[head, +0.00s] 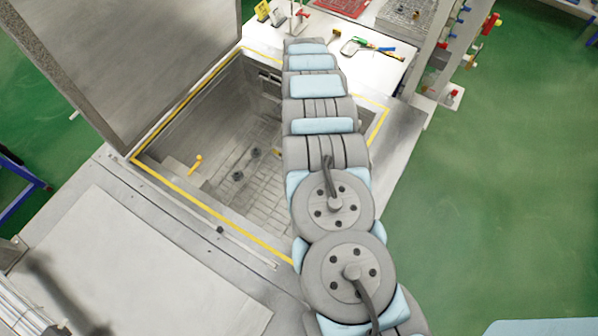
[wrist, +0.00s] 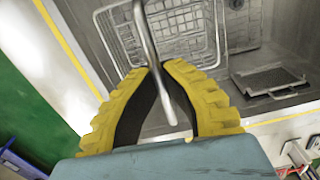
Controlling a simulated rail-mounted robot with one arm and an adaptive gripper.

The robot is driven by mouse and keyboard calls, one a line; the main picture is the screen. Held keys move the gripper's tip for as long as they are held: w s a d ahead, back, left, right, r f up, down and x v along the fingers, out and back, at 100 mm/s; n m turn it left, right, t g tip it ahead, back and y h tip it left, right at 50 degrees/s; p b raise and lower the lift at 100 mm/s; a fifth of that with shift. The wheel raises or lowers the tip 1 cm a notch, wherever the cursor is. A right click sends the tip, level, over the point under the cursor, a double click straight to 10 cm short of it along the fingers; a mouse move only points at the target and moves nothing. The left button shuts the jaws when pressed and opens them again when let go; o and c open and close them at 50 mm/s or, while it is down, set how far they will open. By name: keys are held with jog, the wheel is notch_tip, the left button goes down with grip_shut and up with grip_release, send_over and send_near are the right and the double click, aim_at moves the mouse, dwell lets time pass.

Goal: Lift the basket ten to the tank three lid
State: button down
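In the wrist view, the yellow ridged fingers of my gripper (wrist: 162,68) are closed in on a grey metal bar (wrist: 147,35) that runs between them. The bar looks like the handle of the wire basket (wrist: 118,42) behind it; the join is not clear. The basket hangs or stands over the tank interior; I cannot tell which. In the head view, an open tank (head: 205,200) with a yellow outline has its large grey lid (head: 150,45) raised at the left. My arm covers its right part, and the gripper and basket are hidden there. No numbers are readable.
A white bench (head: 365,60) with small tools and yellow markers (head: 263,10) lies beyond the tank. A rack with coloured valves (head: 465,40) stands at upper right. A flat pale cover (head: 110,265) lies at lower left. Green floor is clear at right.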

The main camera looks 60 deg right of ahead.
jog(key=shift+r+p, duration=0.75)
jog(key=shift+r, duration=1.65)
